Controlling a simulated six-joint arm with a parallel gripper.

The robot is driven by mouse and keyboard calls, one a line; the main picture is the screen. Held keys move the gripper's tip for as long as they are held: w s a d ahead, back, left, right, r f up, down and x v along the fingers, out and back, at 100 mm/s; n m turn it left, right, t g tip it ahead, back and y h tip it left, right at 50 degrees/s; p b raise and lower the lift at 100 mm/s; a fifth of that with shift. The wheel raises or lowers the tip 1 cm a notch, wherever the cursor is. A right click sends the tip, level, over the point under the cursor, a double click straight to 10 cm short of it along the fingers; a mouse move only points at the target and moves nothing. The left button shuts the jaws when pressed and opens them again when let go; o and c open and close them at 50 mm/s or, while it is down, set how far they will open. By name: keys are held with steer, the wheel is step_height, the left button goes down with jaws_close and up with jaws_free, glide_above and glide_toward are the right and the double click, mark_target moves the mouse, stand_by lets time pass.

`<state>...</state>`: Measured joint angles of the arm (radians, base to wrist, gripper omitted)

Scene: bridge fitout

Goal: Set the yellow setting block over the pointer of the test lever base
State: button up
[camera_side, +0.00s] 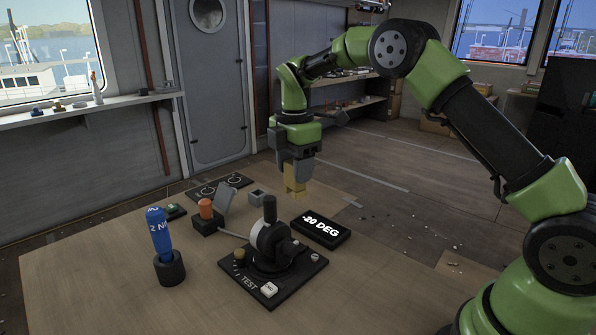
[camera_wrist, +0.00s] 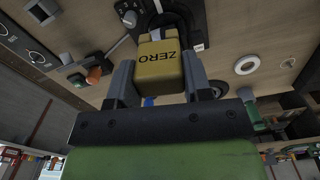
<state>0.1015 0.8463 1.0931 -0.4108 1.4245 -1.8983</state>
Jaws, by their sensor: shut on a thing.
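The yellow setting block (camera_wrist: 161,65), marked ZERO, is held between the two fingers of my gripper (camera_wrist: 165,85). In the side view my gripper (camera_side: 296,165) points down, shut on the yellow block (camera_side: 294,180), above the table behind the display. The test lever base (camera_side: 268,283) is a black plate marked TEST, with a black upright lever (camera_side: 270,210) and a pale drum (camera_side: 262,240). The block is apart from the base, behind it and to its right in the side view. I cannot make out the pointer clearly. In the wrist view the block hides part of the base (camera_wrist: 160,18).
A black display (camera_side: 321,229) reading -20 DEG lies right of the base. A blue-handled tool (camera_side: 159,232) stands in a black holder (camera_side: 169,268) at left. An orange-capped part (camera_side: 206,210) and a small grey square block (camera_side: 257,197) sit behind. The front left table is clear.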

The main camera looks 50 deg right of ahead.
steer(key=shift+w+d+n, duration=0.2)
steer(key=shift+w+n, duration=0.05)
steer(key=shift+n, duration=0.45)
step_height(320, 180, down, 6)
steer(key=shift+f+n, duration=0.25)
steer(key=shift+n, duration=0.05)
steer(key=shift+f, duration=2.4)
steer(key=shift+f, duration=0.1)
steer(key=shift+f, duration=0.85)
steer(key=shift+f, duration=0.25)
